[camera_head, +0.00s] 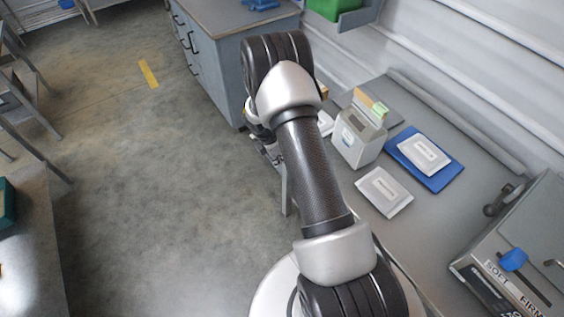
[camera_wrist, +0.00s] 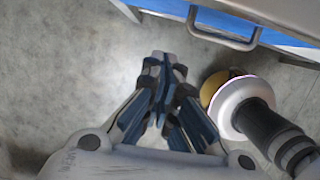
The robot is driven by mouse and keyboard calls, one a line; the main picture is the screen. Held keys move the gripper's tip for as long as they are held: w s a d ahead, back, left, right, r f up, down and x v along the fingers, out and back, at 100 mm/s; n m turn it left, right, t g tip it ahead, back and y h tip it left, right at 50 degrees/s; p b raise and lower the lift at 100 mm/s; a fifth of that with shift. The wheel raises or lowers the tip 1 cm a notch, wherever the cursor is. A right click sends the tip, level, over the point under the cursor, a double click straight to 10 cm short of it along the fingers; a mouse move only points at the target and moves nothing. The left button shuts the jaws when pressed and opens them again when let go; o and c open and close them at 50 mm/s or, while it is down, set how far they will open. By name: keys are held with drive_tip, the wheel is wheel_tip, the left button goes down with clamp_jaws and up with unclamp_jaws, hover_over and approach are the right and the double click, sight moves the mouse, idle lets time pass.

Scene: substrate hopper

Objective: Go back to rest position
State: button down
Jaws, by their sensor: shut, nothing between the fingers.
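My gripper (camera_wrist: 165,68) shows in the wrist view, its fingers together and nothing between them. It hangs over bare concrete floor, apart from the cabinet front and its handle. In the head view my arm reaches away from my body along the left edge of the bench, and the gripper itself is mostly hidden behind the arm.
The bench (camera_head: 424,225) on the right holds a light grey box (camera_head: 357,142), white packets (camera_head: 384,192) and a blue mat (camera_head: 448,178). A machine with a blue knob (camera_head: 513,259) stands at its near end. A grey cabinet (camera_head: 217,75) stands ahead. Open floor (camera_head: 150,180) lies left.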

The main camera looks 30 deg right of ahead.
drive_tip(key=shift+a+r, duration=0.1)
drive_tip(key=shift+r, duration=0.3)
drive_tip(key=s+a+r+m+t, duration=0.1)
drive_tip(key=s+a+r+m, duration=0.15)
drive_tip(key=r, duration=0.75)
drive_tip(key=s+a+r+m, duration=0.2)
drive_tip(key=a+r+m, duration=0.1)
drive_tip(key=r, duration=0.6)
drive_tip(key=s+a+r+m+t, duration=0.1)
drive_tip(key=s+a+r+m, duration=0.15)
drive_tip(key=r, duration=0.75)
drive_tip(key=s+a+r+m+t+y, duration=0.1)
drive_tip(key=s+a+r+m, duration=0.3)
drive_tip(key=s, duration=0.6)
drive_tip(key=s+a+r+m+t+y, duration=0.1)
drive_tip(key=s+a+r+m, duration=0.4)
drive_tip(key=s, duration=0.5)
drive_tip(key=shift+a+r+m+t+y, duration=0.3)
drive_tip(key=shift+a+m+y, duration=0.15)
drive_tip(key=shift+a, duration=0.65)
